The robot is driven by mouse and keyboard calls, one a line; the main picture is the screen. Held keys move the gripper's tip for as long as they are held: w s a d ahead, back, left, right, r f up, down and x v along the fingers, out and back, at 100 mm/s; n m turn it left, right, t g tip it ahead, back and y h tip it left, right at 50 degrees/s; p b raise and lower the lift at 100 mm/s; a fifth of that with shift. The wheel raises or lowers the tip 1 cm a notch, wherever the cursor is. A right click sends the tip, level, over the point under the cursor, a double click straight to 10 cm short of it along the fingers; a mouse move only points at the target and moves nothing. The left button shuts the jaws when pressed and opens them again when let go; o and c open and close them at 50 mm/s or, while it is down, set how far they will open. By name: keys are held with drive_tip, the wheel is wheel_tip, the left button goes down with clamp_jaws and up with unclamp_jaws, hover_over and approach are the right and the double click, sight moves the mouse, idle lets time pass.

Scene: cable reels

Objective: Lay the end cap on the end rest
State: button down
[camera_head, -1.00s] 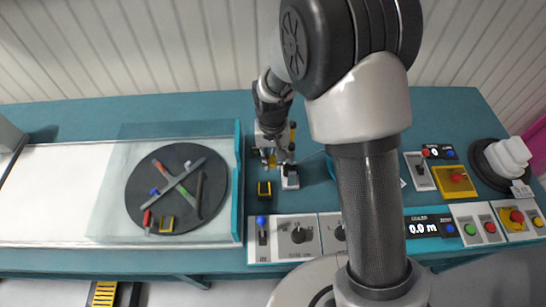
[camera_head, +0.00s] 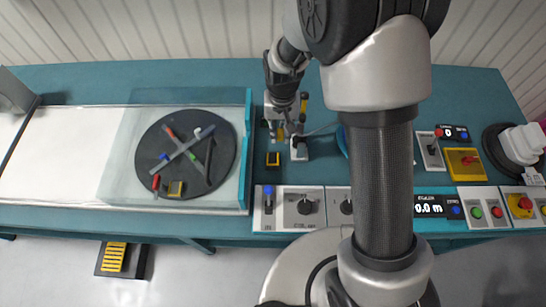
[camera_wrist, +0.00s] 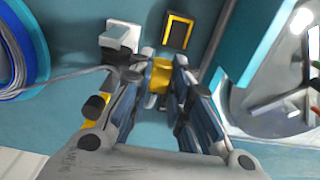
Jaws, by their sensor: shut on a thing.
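A small yellow piece (camera_wrist: 160,76), which looks like the end cap, is between my fingertips. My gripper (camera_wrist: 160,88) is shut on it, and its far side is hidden. In the head view my gripper (camera_head: 281,132) points down over the teal bench, behind a white block (camera_head: 299,152). A dark block with a yellow outline (camera_head: 273,159), perhaps the end rest, sits left of the white block. In the wrist view the dark block (camera_wrist: 178,34) is just beyond my fingertips, apart from the yellow piece. The white block (camera_wrist: 121,38) is left of it.
A grey cable (camera_wrist: 75,73) runs from the blue coil (camera_wrist: 18,45) toward the white block and my fingers. A clear-walled enclosure with a dark turntable (camera_head: 215,165) stands left. Control panels (camera_head: 290,208) line the front edge. Bare bench lies behind my gripper.

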sight(273, 160)
drive_tip(key=shift+s+a+f+b, duration=0.25)
drive_tip(key=shift+s+a+f, duration=0.1)
drive_tip(key=shift+s+a, duration=0.3)
drive_tip(key=shift+s+a+f+b, duration=0.2)
drive_tip(key=shift+s+a+f, duration=0.2)
drive_tip(key=shift+s, duration=0.4)
drive_tip(key=shift+f, duration=0.2)
drive_tip(key=shift+f, duration=0.1)
drive_tip(key=shift+f+b, duration=0.9)
drive_tip(key=shift+f, duration=0.1)
drive_tip(key=shift+f+b, duration=0.7)
drive_tip(key=shift+f, duration=0.2)
drive_tip(key=shift+f+b, duration=0.95)
drive_tip(key=shift+f, duration=0.5)
idle(1.1)
drive_tip(key=c, duration=1.4)
unclamp_jaws()
